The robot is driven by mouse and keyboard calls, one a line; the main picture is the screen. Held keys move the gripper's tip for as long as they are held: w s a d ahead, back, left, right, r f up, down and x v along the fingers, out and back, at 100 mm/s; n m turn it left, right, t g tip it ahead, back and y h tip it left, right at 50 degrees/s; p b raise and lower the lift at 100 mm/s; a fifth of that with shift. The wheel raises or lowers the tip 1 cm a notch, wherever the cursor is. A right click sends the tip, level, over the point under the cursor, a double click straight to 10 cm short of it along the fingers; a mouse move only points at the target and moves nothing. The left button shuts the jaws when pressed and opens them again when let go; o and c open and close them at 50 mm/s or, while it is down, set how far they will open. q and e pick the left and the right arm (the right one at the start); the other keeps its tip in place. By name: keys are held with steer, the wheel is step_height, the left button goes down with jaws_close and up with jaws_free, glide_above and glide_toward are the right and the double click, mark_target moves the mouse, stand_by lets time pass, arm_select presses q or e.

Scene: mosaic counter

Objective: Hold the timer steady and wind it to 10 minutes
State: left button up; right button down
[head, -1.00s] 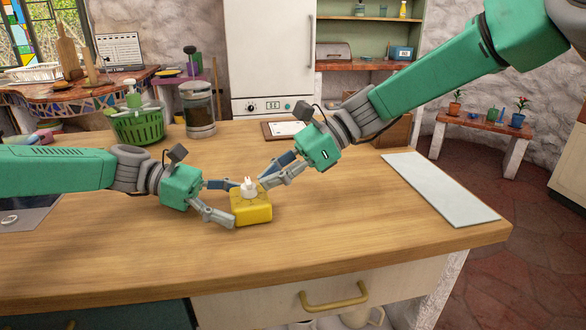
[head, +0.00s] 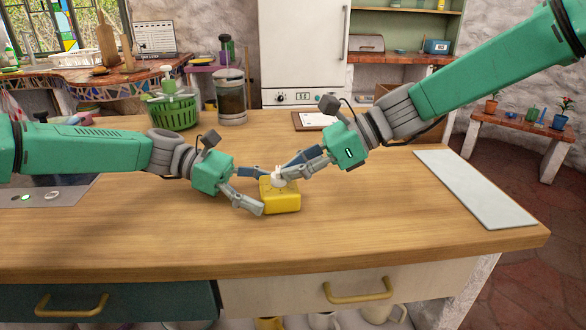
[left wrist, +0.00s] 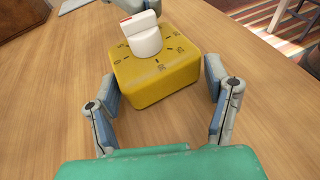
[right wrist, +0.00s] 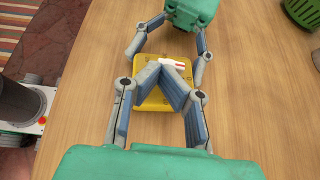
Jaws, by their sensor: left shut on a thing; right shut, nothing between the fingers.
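The yellow timer (head: 281,198) stands upright on the wooden counter. Its white knob (left wrist: 143,40) has a red mark, which points to the upper left in the left wrist view. My right gripper (head: 285,173) comes down from the upper right. Its fingertips meet with nothing between them, right beside the knob; in the right wrist view they (right wrist: 155,70) hide part of the timer and knob. I cannot tell whether they touch it.
A pale board (head: 474,187) lies at the counter's right. The counter in front of the timer is clear.

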mark_target(273, 191)
steer(key=m+t, duration=0.2)
steer(key=s+m+t, duration=0.1)
steer(key=shift+a, duration=0.35)
steer(key=shift+s+a+f+m+t+h, duration=0.1)
steer(key=shift+a+m+t+h, duration=0.1)
steer(key=shift+m+t, duration=0.2)
steer(key=shift+s+a+m+t+h, duration=0.1)
steer(key=shift+m+t+h, duration=0.1)
steer(key=shift+m+t, duration=0.2)
steer(key=shift+s+f+m+t+h, duration=0.2)
steer(key=shift+m+t+h, duration=0.4)
steer(key=shift+m+t, duration=0.25)
steer(key=shift+a+r+m+t+h, duration=0.1)
steer(key=shift+r+m+t+h, duration=0.1)
steer(key=shift+m+t+h, duration=0.75)
steer(key=m+h, duration=0.1)
steer(key=a+m+t+h, duration=0.1)
steer(key=m, duration=0.1)
steer(key=m+t+h, duration=0.1)
steer(key=shift+a+r+m+h, duration=0.1)
steer(key=shift+a+m+h, duration=0.15)
steer(key=shift+m, duration=0.15)
steer(key=shift+a+t, duration=0.1)
steer(key=shift+t, duration=0.2)
steer(key=shift+a, duration=0.2)
steer(key=shift+w, duration=0.2)
